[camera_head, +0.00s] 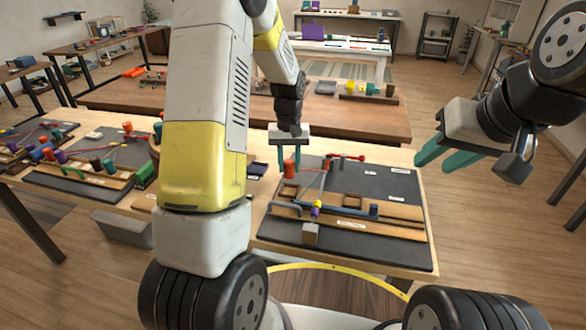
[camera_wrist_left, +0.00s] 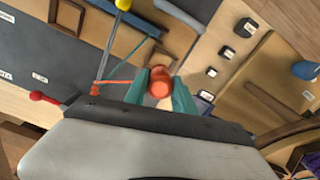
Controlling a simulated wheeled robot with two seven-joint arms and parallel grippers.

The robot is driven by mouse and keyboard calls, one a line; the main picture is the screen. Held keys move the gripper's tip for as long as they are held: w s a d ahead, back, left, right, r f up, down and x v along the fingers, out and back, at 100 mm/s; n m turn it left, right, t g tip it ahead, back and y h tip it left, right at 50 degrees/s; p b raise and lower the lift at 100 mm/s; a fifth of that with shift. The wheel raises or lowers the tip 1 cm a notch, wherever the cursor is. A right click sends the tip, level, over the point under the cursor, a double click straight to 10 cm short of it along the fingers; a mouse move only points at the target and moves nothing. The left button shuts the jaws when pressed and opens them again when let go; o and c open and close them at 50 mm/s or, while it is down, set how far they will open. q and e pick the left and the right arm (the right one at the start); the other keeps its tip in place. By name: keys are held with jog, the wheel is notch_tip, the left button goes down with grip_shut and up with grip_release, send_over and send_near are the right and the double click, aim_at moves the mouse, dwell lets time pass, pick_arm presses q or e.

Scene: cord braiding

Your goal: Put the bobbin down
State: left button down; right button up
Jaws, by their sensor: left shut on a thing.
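My left gripper (camera_head: 288,166) is shut on an orange-red bobbin (camera_head: 290,169), which is upright above the far left part of the dark braiding board (camera_head: 390,185). In the left wrist view the bobbin (camera_wrist_left: 160,84) sits between the two teal fingers, and an orange cord runs from it to the left. I cannot tell whether its base touches the board. A purple and yellow bobbin (camera_head: 317,208) is nearer the front, with a cord running up from it. A blue bobbin (camera_head: 373,210) stands to its right. My right gripper (camera_head: 447,156) is open and empty, right of the board.
A red-knobbed pin (camera_head: 352,157) lies at the board's far side. Another board with several bobbins (camera_head: 80,165) lies at the left. The board's right part is mostly clear.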

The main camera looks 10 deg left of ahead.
aim_at(289, 162)
pick_arm(q)
jog(key=shift+f, duration=2.95)
jog(key=shift+f, duration=0.25)
jog(key=c, duration=1)
grip_release()
jog(key=shift+f, duration=0.1)
jog(key=shift+c, duration=0.2)
notch_tip(289, 162, up, 12)
jog(key=shift+r, duration=0.1)
jog(key=s+d+r+m+t+h, duration=0.1)
jog(key=s+r+t, duration=0.2)
jog(key=s+r, duration=0.5)
jog(key=s+d+r+m+t+h, duration=0.1)
jog(key=s+r+m+t, duration=0.1)
jog(key=s+r, duration=0.7)
jog(key=s+t, duration=0.1)
jog(key=s, duration=0.6)
jog(key=shift+r, duration=0.3)
